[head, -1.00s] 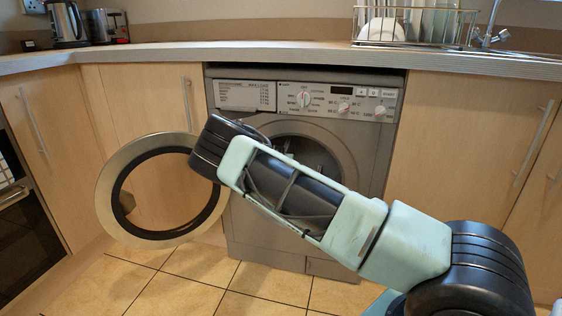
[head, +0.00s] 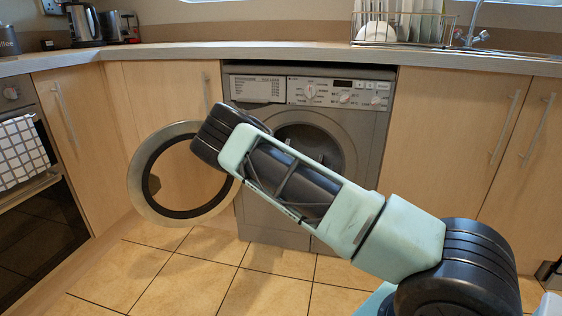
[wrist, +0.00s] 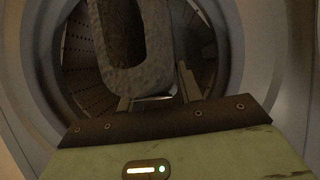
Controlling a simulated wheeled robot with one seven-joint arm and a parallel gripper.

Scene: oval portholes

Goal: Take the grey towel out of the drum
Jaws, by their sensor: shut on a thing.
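In the wrist view, my gripper (wrist: 157,92) is shut on the grey towel (wrist: 137,82), a rough-looking bundle folded into a loop. The round opening and the perforated drum (wrist: 78,75) show around and behind the towel. I cannot tell how far it is from the drum mouth. In the head view, the drum opening (head: 322,142) of the grey washing machine (head: 365,140) is partly covered by my arm. The gripper and towel are hidden there behind the arm.
The round porthole door (head: 145,207) stands wide open to the left, close to my arm. Wooden cupboards (head: 440,150) flank the machine under the worktop (head: 290,52). An oven with a checked cloth (head: 22,152) is at the far left. The tiled floor (head: 200,262) in front is clear.

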